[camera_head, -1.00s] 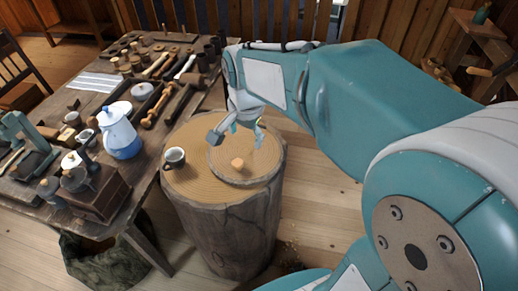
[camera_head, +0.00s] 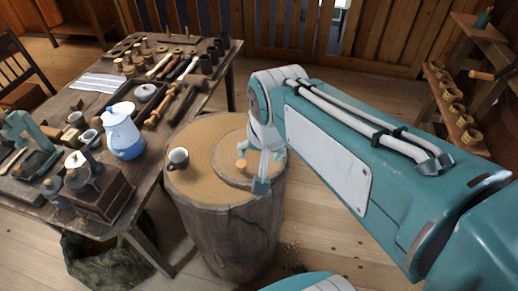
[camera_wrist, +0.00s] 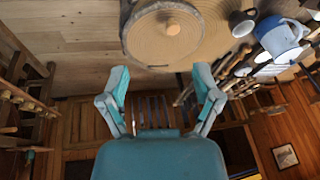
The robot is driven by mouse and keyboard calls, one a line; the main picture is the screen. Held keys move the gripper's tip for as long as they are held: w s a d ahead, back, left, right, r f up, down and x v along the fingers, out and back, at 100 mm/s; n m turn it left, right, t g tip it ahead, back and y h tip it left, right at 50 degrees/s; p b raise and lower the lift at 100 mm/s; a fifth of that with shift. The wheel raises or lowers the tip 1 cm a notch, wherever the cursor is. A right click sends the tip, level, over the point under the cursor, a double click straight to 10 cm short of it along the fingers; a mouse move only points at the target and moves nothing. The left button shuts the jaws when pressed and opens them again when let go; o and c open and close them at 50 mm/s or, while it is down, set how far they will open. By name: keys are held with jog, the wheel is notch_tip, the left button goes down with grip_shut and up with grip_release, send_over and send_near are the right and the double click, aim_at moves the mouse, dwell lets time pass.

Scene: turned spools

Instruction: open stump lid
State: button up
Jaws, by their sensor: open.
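The tree stump (camera_head: 225,232) stands on the floor with a flat ringed top. A round lid (camera_head: 226,173) with a small wooden knob (camera_head: 241,163) lies on the right part of that top. The lid (camera_wrist: 145,42) and its knob (camera_wrist: 173,28) also show at the top of the wrist view. My gripper (camera_head: 268,170) is open and empty at the right side of the lid, with the knob apart from its fingers. In the wrist view, my gripper (camera_wrist: 160,74) has its fingers spread wide, with the lid ahead of them. My wrist hides the lid's far right part.
A dark mug (camera_head: 178,157) stands on the stump's left part. The workbench at left holds a blue-white pitcher (camera_head: 122,133), a grinder (camera_head: 85,190) and several tools. A shelf with wooden cups (camera_head: 450,108) is at right.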

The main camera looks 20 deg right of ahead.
jog(key=shift+d, duration=0.1)
jog(key=s+n+t, duration=0.1)
jog(key=s+n, duration=0.4)
jog(key=s, duration=0.1)
jog(key=shift+t, duration=0.4)
